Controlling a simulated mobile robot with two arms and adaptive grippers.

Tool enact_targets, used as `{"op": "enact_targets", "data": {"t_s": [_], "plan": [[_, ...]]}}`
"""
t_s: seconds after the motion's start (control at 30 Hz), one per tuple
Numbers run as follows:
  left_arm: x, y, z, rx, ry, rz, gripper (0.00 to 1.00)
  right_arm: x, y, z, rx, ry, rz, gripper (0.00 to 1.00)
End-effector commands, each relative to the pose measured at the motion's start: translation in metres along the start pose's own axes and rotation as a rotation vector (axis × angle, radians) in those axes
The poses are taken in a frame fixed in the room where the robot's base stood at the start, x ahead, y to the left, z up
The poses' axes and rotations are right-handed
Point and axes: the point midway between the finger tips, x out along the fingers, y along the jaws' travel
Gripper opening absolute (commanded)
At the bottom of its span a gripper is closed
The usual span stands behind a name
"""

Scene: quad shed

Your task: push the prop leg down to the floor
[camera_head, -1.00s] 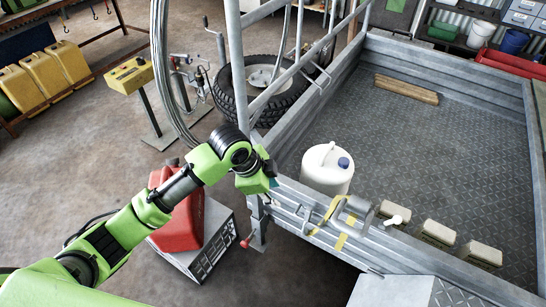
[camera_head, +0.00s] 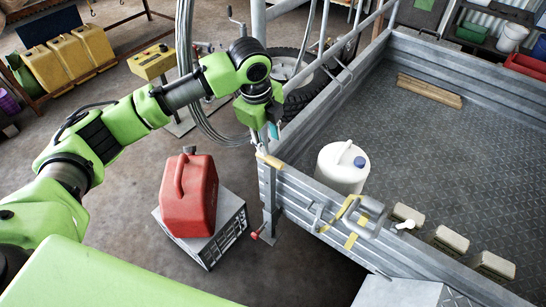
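The prop leg (camera_head: 268,195) is an upright grey steel leg at the near left corner of the trailer (camera_head: 330,225), with a small red-tipped handle (camera_head: 254,236) low on it. I cannot tell whether its foot touches the floor. My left gripper (camera_head: 272,132) points down above the corner, over the top of the leg. Its fingers are small and partly hidden, so I cannot tell whether they are open or touch the leg. My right gripper is not in view.
A red fuel can (camera_head: 189,195) stands on a grey crate (camera_head: 222,238) left of the leg. A white canister (camera_head: 342,167) and several pale blocks (camera_head: 450,240) are in the trailer. A steel frame and tyre (camera_head: 300,98) are behind the gripper. Floor at left is mostly clear.

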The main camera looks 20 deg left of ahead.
Motion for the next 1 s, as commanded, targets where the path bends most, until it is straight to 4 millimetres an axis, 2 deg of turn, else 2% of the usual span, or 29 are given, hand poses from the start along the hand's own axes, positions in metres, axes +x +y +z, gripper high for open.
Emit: {"op": "enact_targets", "data": {"t_s": [0.03, 0.2, 0.4, 0.6, 0.9, 1.0], "plan": [[0.012, 0.001, 0.0, -0.001, 0.0, 0.005, 0.33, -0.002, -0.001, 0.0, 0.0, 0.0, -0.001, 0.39], [0.049, 0.001, 0.0, -0.001, 0.0, 0.004, 0.33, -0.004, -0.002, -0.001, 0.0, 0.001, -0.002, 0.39], [0.082, 0.0, 0.0, -0.002, 0.0, 0.001, 0.33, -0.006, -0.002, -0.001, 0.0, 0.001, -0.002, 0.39], [0.097, 0.0, 0.0, -0.001, -0.001, -0.001, 0.33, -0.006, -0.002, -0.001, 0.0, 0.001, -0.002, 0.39], [0.099, 0.0, 0.0, -0.001, -0.001, -0.002, 0.33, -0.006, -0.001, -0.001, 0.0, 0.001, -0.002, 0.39], [0.099, 0.0, 0.0, -0.001, -0.001, -0.002, 0.07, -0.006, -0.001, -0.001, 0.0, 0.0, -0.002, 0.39]]}}
